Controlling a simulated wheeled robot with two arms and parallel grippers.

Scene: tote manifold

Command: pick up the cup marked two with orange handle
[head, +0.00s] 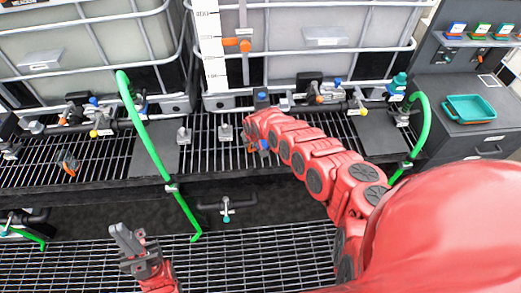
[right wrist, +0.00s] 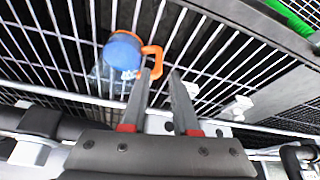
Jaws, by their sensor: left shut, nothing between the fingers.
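A cup with a blue top and an orange handle (right wrist: 122,52) is over the grating in the right wrist view. A small white mark shows on its side, but I cannot read it. Its blue and orange also show in the head view (head: 263,146), partly hidden by my right arm. My right gripper (right wrist: 161,73) is open. Its left fingertip is close to the orange handle, and the handle's outer part reaches toward the gap; I cannot tell whether they touch. My left gripper (head: 127,240) is shut and empty at the lower left, far from the cup.
A dark item with an orange part (head: 68,163) lies on the left grating. Green hoses (head: 148,145) hang in front. Pipes with valves (head: 103,124) and caged white totes (head: 90,45) line the back. A teal tray (head: 471,108) sits on the grey cabinet at right.

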